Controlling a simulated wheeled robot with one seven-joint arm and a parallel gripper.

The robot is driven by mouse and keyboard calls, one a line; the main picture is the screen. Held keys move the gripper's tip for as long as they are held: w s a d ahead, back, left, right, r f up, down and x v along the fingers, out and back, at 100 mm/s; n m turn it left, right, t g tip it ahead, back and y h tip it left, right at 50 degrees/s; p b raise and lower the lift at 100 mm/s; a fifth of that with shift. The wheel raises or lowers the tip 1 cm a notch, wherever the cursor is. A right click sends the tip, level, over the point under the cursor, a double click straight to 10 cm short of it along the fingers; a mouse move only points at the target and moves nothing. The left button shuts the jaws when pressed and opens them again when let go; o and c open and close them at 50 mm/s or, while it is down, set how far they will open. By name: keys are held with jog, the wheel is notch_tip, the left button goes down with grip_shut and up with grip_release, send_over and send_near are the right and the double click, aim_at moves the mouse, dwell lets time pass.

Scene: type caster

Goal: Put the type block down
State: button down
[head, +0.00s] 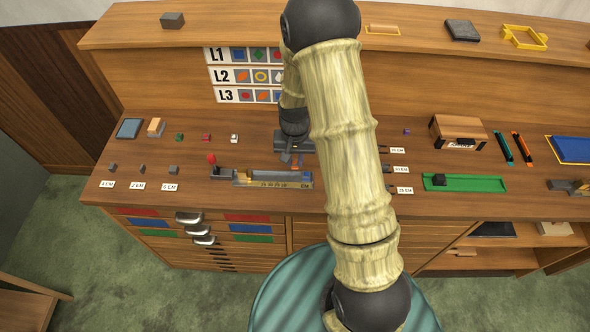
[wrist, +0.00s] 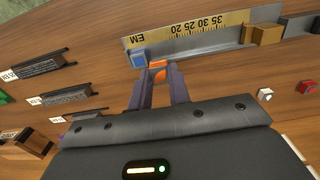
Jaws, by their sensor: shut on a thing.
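My gripper (wrist: 158,74) is shut on a small orange type block (wrist: 158,66), which shows between the fingertips in the wrist view. In the head view my gripper (head: 291,158) is low over the bench, just behind the right end of the brass-scaled stick (head: 272,180). A blue block (wrist: 138,60) sits at the EM end of the stick (wrist: 195,36), just left of the held block in the wrist view. Whether the held block touches the bench cannot be told. My arm hides part of the bench middle.
Small green (head: 179,137), red (head: 206,137) and white (head: 234,138) blocks stand on the left of the bench. A green tray (head: 464,184) and a wooden box (head: 458,132) are on the right.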

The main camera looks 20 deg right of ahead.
aim_at(295, 178)
jog(key=shift+f, duration=0.85)
jog(key=shift+f, duration=0.1)
jog(key=shift+w+f+p, duration=0.1)
jog(key=shift+f+p, duration=0.65)
jog(key=shift+f, duration=1.25)
jog(key=shift+f, duration=0.15)
jog(key=c, duration=1.6)
grip_release()
